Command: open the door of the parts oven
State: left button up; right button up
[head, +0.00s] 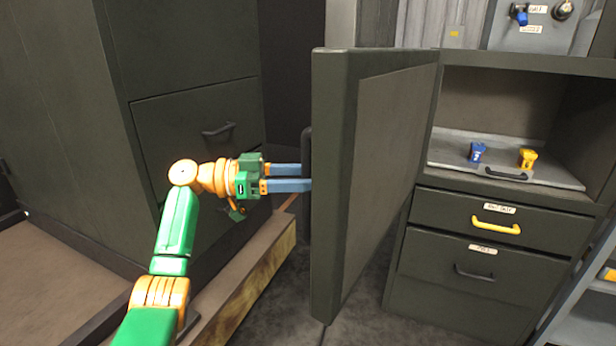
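The grey-green oven door (395,150) stands swung wide open, with its edge toward me and its inner panel facing right. A dark upright handle (306,140) is on its outer face, at the left. My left gripper (309,178) reaches in from the left with its two blue fingers at this handle. A narrow gap shows between the fingers; their tips meet the handle and door edge, and I cannot tell whether they grip the bar. The oven compartment (500,92) is exposed right of the door. My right gripper is not in view.
A tray (450,150) in the compartment bears a blue part (478,151) and a yellow part (527,157). Below are a yellow-handled drawer (450,208) and a dark-handled drawer (425,262). A large dark cabinet (190,60) and a wooden beam (262,278) flank my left arm.

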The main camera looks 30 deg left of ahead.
pick_arm(q)
jog(key=b+v, duration=0.1)
jog(key=v, duration=0.6)
dwell(0.4)
